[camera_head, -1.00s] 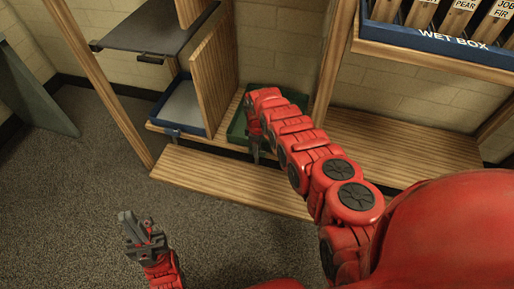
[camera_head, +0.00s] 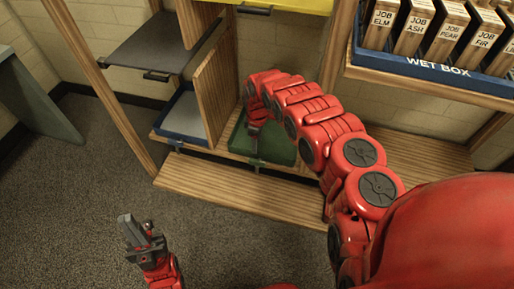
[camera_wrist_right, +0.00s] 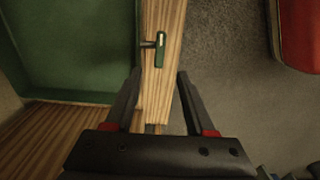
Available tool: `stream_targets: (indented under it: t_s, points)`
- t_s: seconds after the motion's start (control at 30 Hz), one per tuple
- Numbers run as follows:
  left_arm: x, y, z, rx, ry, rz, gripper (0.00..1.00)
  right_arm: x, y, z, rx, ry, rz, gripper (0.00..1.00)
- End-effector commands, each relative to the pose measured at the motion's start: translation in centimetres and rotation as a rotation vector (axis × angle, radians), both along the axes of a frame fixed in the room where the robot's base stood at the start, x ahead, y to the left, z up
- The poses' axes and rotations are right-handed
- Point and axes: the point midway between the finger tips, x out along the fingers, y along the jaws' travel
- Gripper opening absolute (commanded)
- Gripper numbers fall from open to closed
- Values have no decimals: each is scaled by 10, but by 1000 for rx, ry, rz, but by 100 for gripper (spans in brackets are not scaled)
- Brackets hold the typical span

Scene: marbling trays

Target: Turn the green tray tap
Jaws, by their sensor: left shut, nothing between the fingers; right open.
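The green tray (camera_head: 283,151) sits on a low wooden shelf in the head view, partly behind my right arm; its flat floor also shows in the wrist view (camera_wrist_right: 75,50). The green tray tap (camera_wrist_right: 160,50) has a small green handle with a pale mark, on a short stem at the shelf's front edge. My right gripper (camera_wrist_right: 157,80) is open and empty, with the tap handle ahead of its fingertips, apart from them. My left gripper (camera_head: 126,219) is shut and empty, low over the floor at the left.
A blue tray (camera_head: 185,118) stands left of the green tray, behind a wooden divider (camera_head: 215,85). The blue wet box (camera_head: 430,72) holds several job blocks at upper right. Carpet in front is clear.

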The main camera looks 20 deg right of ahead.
Motion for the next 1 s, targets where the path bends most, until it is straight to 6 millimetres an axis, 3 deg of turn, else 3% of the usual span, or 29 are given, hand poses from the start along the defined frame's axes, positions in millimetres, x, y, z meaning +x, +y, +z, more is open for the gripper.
stream_targets:
  t_s: [0.1,0.33,1.0]
  points:
    - [0,0,9,0,0,0,0,1,-2,30,-3,-2,-2,55]
    - [0,0,15,0,0,0,0,1,-1,60,-1,-2,1,55]
    - [0,0,15,0,0,0,0,0,0,64,-1,1,0,55]
